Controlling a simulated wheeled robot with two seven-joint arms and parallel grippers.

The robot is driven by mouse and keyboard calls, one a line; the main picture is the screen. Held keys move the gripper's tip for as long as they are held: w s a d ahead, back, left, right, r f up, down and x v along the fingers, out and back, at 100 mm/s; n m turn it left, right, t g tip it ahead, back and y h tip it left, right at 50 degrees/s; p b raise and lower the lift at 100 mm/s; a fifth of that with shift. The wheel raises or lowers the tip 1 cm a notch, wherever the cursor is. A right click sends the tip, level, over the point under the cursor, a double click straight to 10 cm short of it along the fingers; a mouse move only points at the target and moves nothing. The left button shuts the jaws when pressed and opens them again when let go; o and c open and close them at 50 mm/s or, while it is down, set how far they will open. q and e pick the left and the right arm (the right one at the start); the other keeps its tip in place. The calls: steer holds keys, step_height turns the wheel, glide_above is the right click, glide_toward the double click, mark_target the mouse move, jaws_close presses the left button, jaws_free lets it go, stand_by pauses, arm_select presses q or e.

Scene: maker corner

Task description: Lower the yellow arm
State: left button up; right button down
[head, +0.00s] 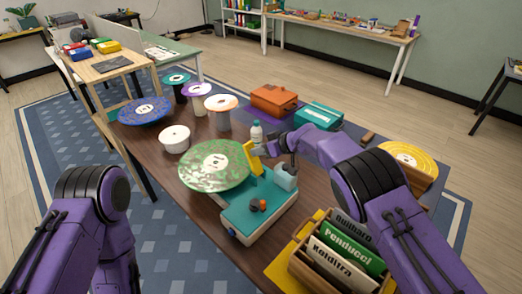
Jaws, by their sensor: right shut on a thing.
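The yellow arm (252,160) stands tilted at the right edge of a green speckled disc (216,165). The disc sits on a teal player base (262,212) with an orange and dark knob. My right gripper (267,148) is shut on the upper part of the yellow arm, and its fingers partly hide it. I cannot tell whether the arm's lower end touches the disc. A pale grey-blue block (286,178) is beside the gripper, above the base. My left arm shows at the left, but its gripper is out of view.
A white tub (175,139), a blue disc (145,111) and several spools stand left. Orange (274,99) and teal (318,116) cases are behind. A record crate (334,272) is front right; a yellow disc (408,158) is far right.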

steer(key=shift+s+f, duration=0.1)
steer(key=shift+f, duration=0.05)
steer(key=c, duration=1)
jaws_free()
steer(key=b+v, duration=0.2)
steer(key=v, duration=0.8)
steer(key=shift+d, duration=0.2)
steer(key=shift+s, duration=0.1)
